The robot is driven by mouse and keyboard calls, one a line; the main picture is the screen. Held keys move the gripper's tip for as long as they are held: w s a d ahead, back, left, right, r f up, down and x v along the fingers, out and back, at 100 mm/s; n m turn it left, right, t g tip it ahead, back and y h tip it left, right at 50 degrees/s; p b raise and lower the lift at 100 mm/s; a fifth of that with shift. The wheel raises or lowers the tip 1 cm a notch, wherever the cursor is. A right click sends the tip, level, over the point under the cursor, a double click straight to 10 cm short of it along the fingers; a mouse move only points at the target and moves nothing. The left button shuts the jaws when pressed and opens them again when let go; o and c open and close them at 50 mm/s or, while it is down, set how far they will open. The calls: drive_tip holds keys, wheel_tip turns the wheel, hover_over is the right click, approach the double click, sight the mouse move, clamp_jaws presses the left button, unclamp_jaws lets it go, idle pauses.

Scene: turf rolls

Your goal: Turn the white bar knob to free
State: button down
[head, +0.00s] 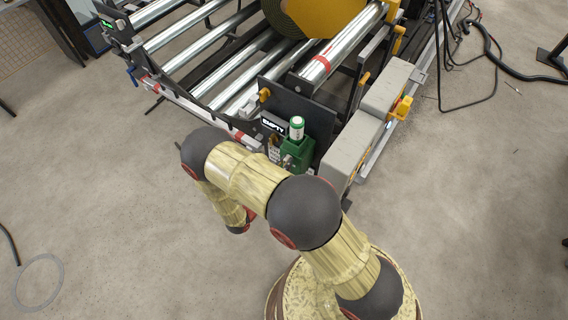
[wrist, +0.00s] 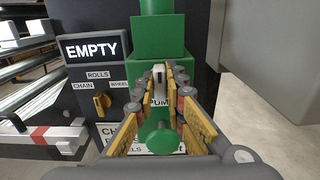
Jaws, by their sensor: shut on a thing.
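In the wrist view the white bar knob (wrist: 159,73) sits on the front of a green pump housing (wrist: 158,37). My gripper (wrist: 159,70) reaches forward to it, its two yellow-padded fingers closed on either side of the knob. The fingers cover most of the knob and part of the label below it, so its exact angle and markings are hard to read. In the head view the green pump (head: 295,152) stands at the near corner of the machine; my arm hides the gripper and the knob there.
Left of the pump, a black panel has an "EMPTY" sign (wrist: 92,46) and a yellow selector knob (wrist: 102,102) among ROLLS, CHAIN and WHEEL labels. A green round part (wrist: 160,137) lies below my fingers. A grey box (head: 352,145) stands right. Open floor lies left.

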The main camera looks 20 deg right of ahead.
drive_tip(key=shift+m, duration=0.3)
drive_tip(key=m+b, duration=0.2)
drive_tip(key=m, duration=0.1)
drive_tip(key=shift+f+m, duration=0.1)
drive_tip(key=shift+m, duration=0.3)
drive_tip(key=m+b, duration=0.2)
drive_tip(key=m, duration=0.2)
drive_tip(key=shift+b, duration=0.3)
drive_tip(key=m+b, duration=0.1)
drive_tip(key=m, duration=0.2)
drive_tip(key=m+b, duration=0.2)
drive_tip(key=shift+s+d+f+m, duration=0.1)
drive_tip(key=shift+s+f+m, duration=0.1)
drive_tip(key=shift+m, duration=0.2)
drive_tip(key=shift+m+b, duration=1.4)
drive_tip(key=shift+m, duration=0.4)
drive_tip(key=c, duration=1.8)
unclamp_jaws()
drive_tip(key=shift+c, duration=0.2)
